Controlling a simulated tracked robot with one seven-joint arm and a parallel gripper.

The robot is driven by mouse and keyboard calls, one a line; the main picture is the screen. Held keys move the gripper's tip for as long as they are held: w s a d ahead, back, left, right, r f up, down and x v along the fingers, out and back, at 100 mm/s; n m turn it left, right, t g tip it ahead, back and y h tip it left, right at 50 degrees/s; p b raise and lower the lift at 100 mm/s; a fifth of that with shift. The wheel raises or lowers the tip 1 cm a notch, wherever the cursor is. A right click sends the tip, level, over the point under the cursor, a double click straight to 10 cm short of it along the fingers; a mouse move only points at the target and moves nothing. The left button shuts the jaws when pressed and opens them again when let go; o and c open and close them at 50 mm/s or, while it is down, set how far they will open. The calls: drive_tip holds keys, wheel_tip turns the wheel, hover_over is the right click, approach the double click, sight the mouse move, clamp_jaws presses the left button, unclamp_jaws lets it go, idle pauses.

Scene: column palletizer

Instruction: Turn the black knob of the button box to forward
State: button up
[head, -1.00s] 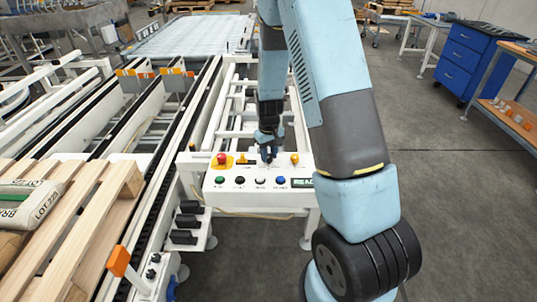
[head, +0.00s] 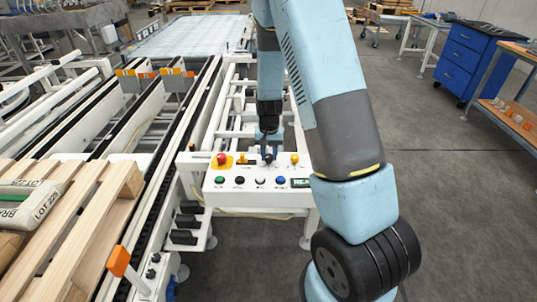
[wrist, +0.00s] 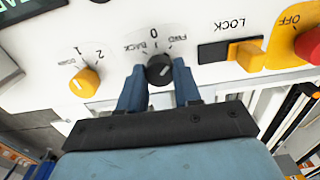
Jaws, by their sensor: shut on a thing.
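The button box (head: 218,187) is a white sloped panel on the conveyor frame in the head view. Its black knob (wrist: 159,69) sits in the middle of the wrist view, under the upside-down labels BACK, 0 and FWD. My gripper (wrist: 160,76) has one blue finger on each side of the knob and is shut on it. A small pale mark shows on the knob's face, but I cannot tell exactly which label it points to. In the head view my gripper (head: 268,153) comes down from above and hides most of the knob.
Beside the knob are a yellow selector (wrist: 86,82), a yellow LOCK switch (wrist: 248,56) and a red button (wrist: 310,46). A row of buttons, including a green one (head: 219,180), lies along the box's front. Conveyor rails and a wooden pallet (head: 75,215) stand at left.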

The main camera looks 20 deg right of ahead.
idle(0.3)
drive_tip(key=o, duration=1)
drive_tip(key=shift+o, duration=0.2)
drive_tip(key=shift+r, duration=0.1)
wheel_tip(320, 180, up, 14)
drive_tip(key=shift+f, duration=0.25)
drive_tip(key=shift+r, duration=0.1)
wheel_tip(320, 180, up, 8)
drive_tip(key=t, duration=0.1)
hover_over(269, 156)
drive_tip(key=s, duration=0.4)
drive_tip(key=s+r+n+t, duration=0.2)
drive_tip(key=s+r, duration=0.5)
drive_tip(key=s, duration=0.5)
drive_tip(key=s+r+n+t, duration=0.1)
drive_tip(key=s+r+t, duration=0.1)
drive_tip(key=s+r, duration=0.6)
drive_tip(key=s, duration=0.4)
drive_tip(key=shift+n+t, duration=0.3)
drive_tip(key=shift+n, duration=0.1)
